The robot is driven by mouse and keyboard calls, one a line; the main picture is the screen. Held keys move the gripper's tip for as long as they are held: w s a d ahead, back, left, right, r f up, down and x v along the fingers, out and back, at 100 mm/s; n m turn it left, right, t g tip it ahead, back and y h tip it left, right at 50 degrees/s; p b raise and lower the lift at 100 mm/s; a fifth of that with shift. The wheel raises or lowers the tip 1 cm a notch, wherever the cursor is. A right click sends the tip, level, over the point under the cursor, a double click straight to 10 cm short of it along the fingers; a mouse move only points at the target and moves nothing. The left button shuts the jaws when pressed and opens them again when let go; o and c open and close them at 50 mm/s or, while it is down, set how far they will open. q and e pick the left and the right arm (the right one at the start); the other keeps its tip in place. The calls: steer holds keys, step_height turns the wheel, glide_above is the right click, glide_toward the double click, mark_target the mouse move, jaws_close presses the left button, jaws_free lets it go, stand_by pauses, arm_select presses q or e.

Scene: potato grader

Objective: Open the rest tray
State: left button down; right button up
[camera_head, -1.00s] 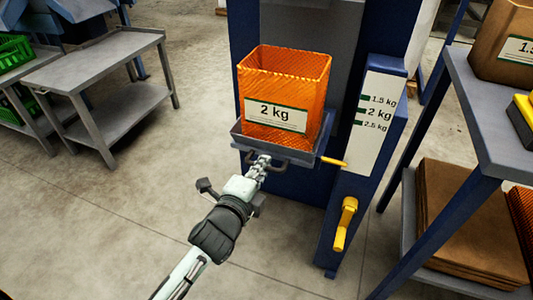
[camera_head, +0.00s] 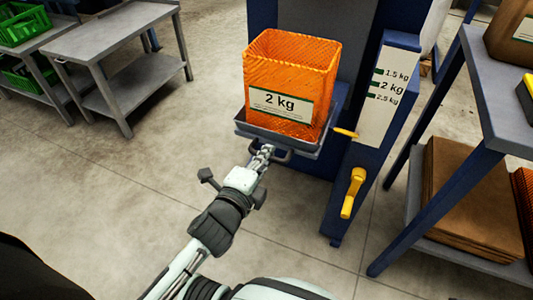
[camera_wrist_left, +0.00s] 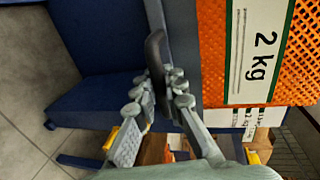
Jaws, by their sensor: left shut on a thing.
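The rest tray (camera_head: 246,129) is a shallow grey-blue tray on the front of a blue machine column. An orange mesh bag (camera_head: 290,70) with a "2 kg" label stands upright on it. A dark bar handle (camera_head: 285,157) is on the tray's front edge. My left gripper (camera_head: 265,152) is shut on this handle. In the left wrist view the dark handle (camera_wrist_left: 155,50) passes between the fingers of my left gripper (camera_wrist_left: 165,85). My right gripper is not in view.
A scale panel (camera_head: 388,95), a yellow pointer (camera_head: 345,133) and a yellow crank (camera_head: 352,192) are right of the tray. A blue-framed shelf (camera_head: 500,110) stands at the right. A grey table (camera_head: 125,35) is at the left. The floor before the tray is clear.

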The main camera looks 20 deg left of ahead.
arm_select(q)
steer(key=c, duration=1.6)
jaws_free()
steer(key=shift+o, duration=0.2)
steer(key=v, duration=1.2)
